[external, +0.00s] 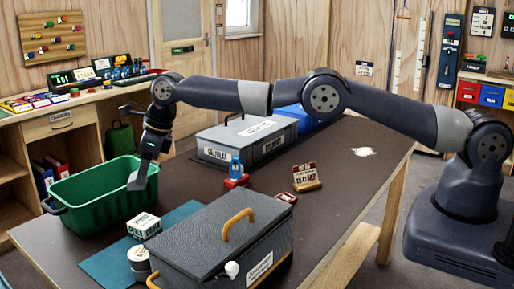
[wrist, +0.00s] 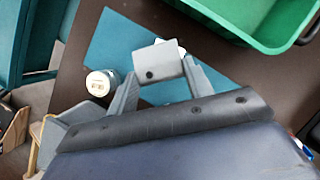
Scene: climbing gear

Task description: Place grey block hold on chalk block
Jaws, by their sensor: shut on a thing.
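The grey block hold (wrist: 162,62) is between the fingertips of my gripper (wrist: 160,72) in the wrist view; a dark hole shows in its face. In the external view my gripper (external: 140,178) points down beside the green bin's right end, with the grey hold (external: 134,181) at its tips, in the air. The chalk block (external: 144,227), a white box with green markings, sits on the teal mat below the gripper. In the wrist view it is mostly hidden behind the hold; only a white edge shows.
The green bin (external: 92,203) stands left of the gripper. A white round tub (external: 139,257) is near the chalk block. A dark lidded case with orange handles (external: 215,240) is to the right. The teal mat (external: 105,266) has bare room in front.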

